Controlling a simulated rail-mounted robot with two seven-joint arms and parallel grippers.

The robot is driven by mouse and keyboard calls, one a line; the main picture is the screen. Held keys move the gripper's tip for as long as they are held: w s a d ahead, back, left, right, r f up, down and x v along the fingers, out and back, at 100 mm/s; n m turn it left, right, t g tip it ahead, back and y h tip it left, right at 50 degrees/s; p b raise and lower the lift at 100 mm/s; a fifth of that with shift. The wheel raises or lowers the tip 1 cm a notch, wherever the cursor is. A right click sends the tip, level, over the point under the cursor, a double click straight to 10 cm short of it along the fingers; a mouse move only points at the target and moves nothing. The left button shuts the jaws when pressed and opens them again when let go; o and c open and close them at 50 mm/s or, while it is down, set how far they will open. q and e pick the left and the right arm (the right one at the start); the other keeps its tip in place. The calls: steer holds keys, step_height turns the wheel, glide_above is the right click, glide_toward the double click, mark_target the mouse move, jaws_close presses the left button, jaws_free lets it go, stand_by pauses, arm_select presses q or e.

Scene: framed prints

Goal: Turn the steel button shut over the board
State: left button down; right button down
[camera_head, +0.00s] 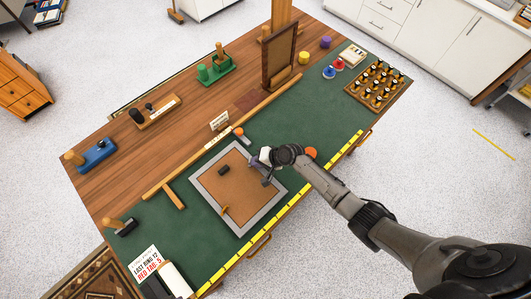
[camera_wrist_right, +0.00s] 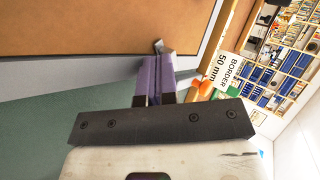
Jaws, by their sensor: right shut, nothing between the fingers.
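The brown board (camera_head: 230,172) lies inside a grey frame (camera_head: 204,186) on the green mat; both also show in the wrist view, the board (camera_wrist_right: 90,22) at the top and the grey frame (camera_wrist_right: 210,45) beside it. My right gripper (camera_head: 262,168) is over the frame's right side. In the wrist view its purple fingers (camera_wrist_right: 157,75) are shut with nothing between them. A small steel piece (camera_wrist_right: 165,46), apparently the button, shows at the fingertips near the board's edge. I cannot tell its exact turn or whether the fingers touch it. My left gripper is out of view.
A wooden rail (camera_head: 205,147) runs behind the frame. A yellow ruler strip (camera_head: 290,206) lines the bench front. The mat right of my gripper is mostly clear.

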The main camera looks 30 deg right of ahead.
steer(key=m+h+p, duration=0.1)
steer(key=p, duration=0.1)
steer(key=a+m+t+h+p, duration=0.1)
steer(key=m+p, duration=0.1)
steer(key=m+t+p, duration=0.1)
steer(key=shift+s+a+r+h+p, duration=0.15)
steer(key=shift+a+r+h+p, duration=0.1)
steer(key=shift+a+h+p, duration=0.15)
steer(key=shift+a+m+p, duration=0.1)
steer(key=shift+m+p, duration=0.2)
steer(key=shift+m, duration=0.3)
steer(key=shift+f+t+h, duration=0.3)
steer(key=shift+h, duration=0.1)
steer(key=shift+d, duration=0.2)
steer(key=shift+w+b, duration=0.2)
steer(key=shift+b, duration=0.1)
steer(key=shift+w+d+b, duration=0.3)
steer(key=shift+w+d, duration=0.15)
steer(key=shift+w, duration=0.1)
